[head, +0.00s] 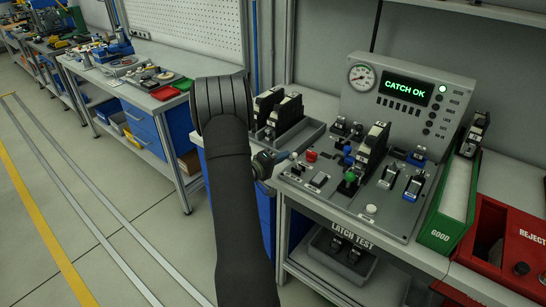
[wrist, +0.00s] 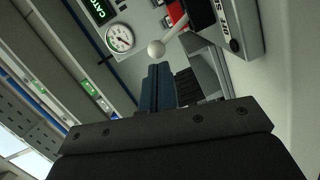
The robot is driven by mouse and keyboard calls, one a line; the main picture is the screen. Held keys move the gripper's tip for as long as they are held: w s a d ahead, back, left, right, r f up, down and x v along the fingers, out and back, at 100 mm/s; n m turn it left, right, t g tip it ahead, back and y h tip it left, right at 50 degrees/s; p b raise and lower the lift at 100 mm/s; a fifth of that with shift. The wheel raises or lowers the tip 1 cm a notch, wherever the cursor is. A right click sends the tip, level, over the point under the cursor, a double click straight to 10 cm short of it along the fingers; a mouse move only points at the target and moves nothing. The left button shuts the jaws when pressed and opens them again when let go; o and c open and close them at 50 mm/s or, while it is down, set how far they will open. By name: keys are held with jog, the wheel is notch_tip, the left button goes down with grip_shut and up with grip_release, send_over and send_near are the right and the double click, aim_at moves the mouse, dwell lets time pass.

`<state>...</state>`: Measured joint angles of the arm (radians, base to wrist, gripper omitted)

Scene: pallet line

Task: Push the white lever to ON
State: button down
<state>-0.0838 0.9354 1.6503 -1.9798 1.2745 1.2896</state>
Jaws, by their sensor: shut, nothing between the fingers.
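The white lever shows in the wrist view as a white ball knob (wrist: 157,48) on a thin metal stem. Its stem runs to the upper right, to a grey plate with dark lettering, only partly readable. My gripper (wrist: 158,68) is shut and empty, with its blue fingers side by side. Its fingertips are just below the knob in the wrist view; I cannot tell if they touch it. In the head view my gripper (head: 283,156) is at the left edge of the grey control panel (head: 340,202), where the lever is too small to make out clearly.
The panel carries a red button (head: 311,155), a green knob (head: 350,175), several switches, a gauge (head: 361,76) and a display (head: 405,88) reading "CATCH OK". A grey tray of black parts (head: 305,137) stands behind. A green chute (head: 448,220) and red reject bin (head: 510,235) are at right.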

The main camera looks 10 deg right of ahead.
jog(key=shift+s+d+r+m, duration=0.3)
jog(key=shift+s+d+m, duration=0.15)
jog(key=shift+m, duration=0.25)
dwell(0.6)
jog(key=shift+s+d+r+m+y, duration=0.25)
jog(key=shift+s+d+m+y, duration=0.15)
jog(key=shift+m, duration=0.5)
jog(key=shift+s+d+r+m+y, duration=0.1)
jog(key=shift+s+d+m+y, duration=0.35)
jog(key=shift+m, duration=0.75)
jog(key=shift+d, duration=0.1)
jog(key=shift+a+r, duration=0.25)
jog(key=shift+a, duration=0.05)
jog(key=w+r+v, duration=0.1)
jog(key=v, duration=1.1)
jog(key=shift+a+r, duration=0.3)
jog(key=shift+a, duration=0.1)
